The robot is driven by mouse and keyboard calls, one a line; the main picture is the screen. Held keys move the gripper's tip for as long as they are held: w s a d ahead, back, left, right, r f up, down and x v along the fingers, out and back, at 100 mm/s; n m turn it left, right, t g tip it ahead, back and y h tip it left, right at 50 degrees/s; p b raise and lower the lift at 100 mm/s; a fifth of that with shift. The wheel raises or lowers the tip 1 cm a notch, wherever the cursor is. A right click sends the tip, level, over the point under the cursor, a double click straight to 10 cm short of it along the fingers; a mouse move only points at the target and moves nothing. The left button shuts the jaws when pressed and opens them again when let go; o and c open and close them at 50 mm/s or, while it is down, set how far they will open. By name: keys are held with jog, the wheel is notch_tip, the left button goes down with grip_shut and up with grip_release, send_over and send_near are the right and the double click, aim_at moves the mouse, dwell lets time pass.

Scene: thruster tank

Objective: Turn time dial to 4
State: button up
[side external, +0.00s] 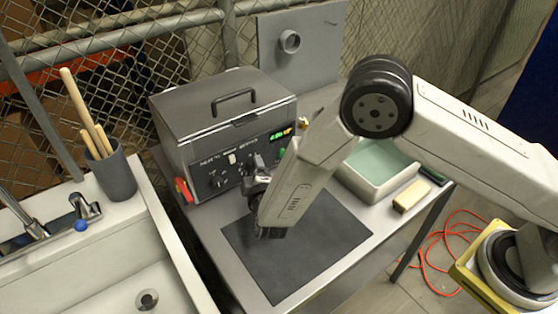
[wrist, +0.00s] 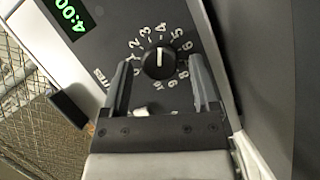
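The time dial (wrist: 158,62) is a round black knob with a white pointer line, on the dark front panel of the grey tank. In the wrist view its pointer points up at the 4 among the printed numbers. The green display (wrist: 69,14) beside it reads 4:00. My gripper (wrist: 161,64) is open, with one finger on each side of the dial and a visible gap to it on both sides. In the side view my gripper (side external: 262,180) is at the tank's front panel, and my arm hides part of that panel.
The tank (side external: 215,115) has a closed lid with a black handle. A dark mat (side external: 290,260) lies in front of it. To the right are a tray of greenish liquid (side external: 378,165) and a yellow block (side external: 411,196). A sink and a cup of wooden sticks (side external: 110,175) stand left.

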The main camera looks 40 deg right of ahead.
jog(key=shift+s, duration=0.1)
dwell(0.3)
jog(key=shift+v, duration=3.85)
jog(key=shift+w+d+r+y, duration=0.2)
jog(key=shift+w+r+y, duration=0.1)
jog(key=shift+w, duration=0.15)
jog(key=d+r+m+g+y, duration=0.4)
jog(key=d+r+g+y, duration=0.1)
jog(key=d, duration=0.2)
jog(key=s+d+r+m+g, duration=0.3)
jog(key=s+d+m+g, duration=0.2)
jog(key=s+d, duration=0.9)
jog(key=s+g, duration=0.2)
jog(key=shift+s+d+m, duration=0.15)
jog(key=shift+s+m, duration=0.2)
jog(key=shift+m, duration=0.05)
